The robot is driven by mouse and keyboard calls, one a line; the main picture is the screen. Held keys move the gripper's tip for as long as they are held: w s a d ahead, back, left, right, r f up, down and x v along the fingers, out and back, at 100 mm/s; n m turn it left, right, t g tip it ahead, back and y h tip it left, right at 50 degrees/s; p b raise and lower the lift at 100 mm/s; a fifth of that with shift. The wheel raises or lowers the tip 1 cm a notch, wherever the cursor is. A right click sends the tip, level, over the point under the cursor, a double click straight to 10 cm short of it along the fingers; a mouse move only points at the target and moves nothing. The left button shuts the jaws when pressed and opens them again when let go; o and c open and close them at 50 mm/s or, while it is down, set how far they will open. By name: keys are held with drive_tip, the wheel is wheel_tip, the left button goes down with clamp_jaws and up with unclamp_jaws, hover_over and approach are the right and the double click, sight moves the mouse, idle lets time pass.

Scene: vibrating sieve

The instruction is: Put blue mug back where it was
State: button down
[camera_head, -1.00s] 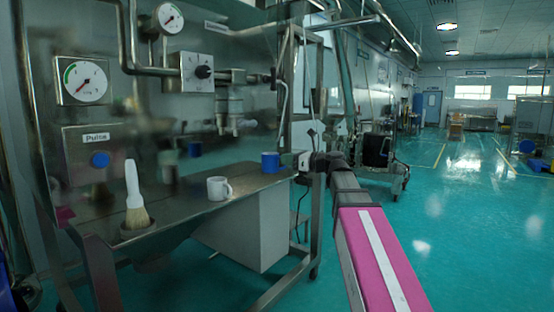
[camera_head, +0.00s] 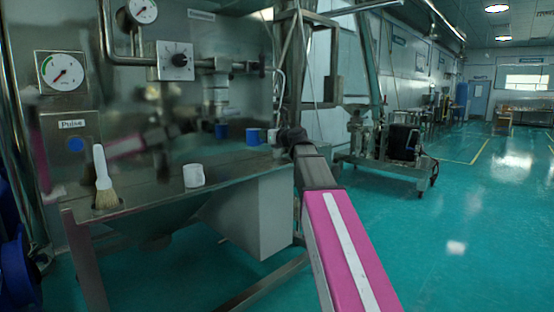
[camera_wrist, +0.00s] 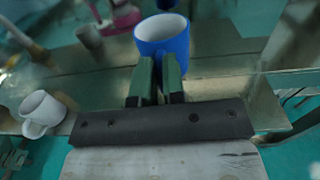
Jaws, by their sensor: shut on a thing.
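The blue mug (camera_head: 253,137) is at the back right of the metal table, close to the steel panel. In the wrist view the blue mug (camera_wrist: 160,42) is upright, its pale inside showing, just beyond my fingers. My gripper (camera_wrist: 157,72) has its two green fingers close together at the mug's near side, shut on it, apparently at the handle, which they mostly hide. In the head view my gripper (camera_head: 281,136) is small and dark at the mug's right. The mug seems slightly above the tabletop; its underside is hard to see.
A white mug (camera_head: 194,175) stands on the metal table (camera_head: 150,197), left of the blue mug; it also shows in the wrist view (camera_wrist: 42,112). A white-handled brush (camera_head: 104,180) stands at the table's left. The shiny panel behind carries gauges, pipes and reflections.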

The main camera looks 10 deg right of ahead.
drive_tip(key=w+d+f, duration=0.3)
drive_tip(key=d+f, duration=0.5)
drive_tip(key=f, duration=0.1)
drive_tip(key=shift+d+f, duration=0.2)
drive_tip(key=shift+d, duration=0.05)
drive_tip(key=shift+w+f, duration=0.1)
drive_tip(key=c, duration=1.2)
unclamp_jaws()
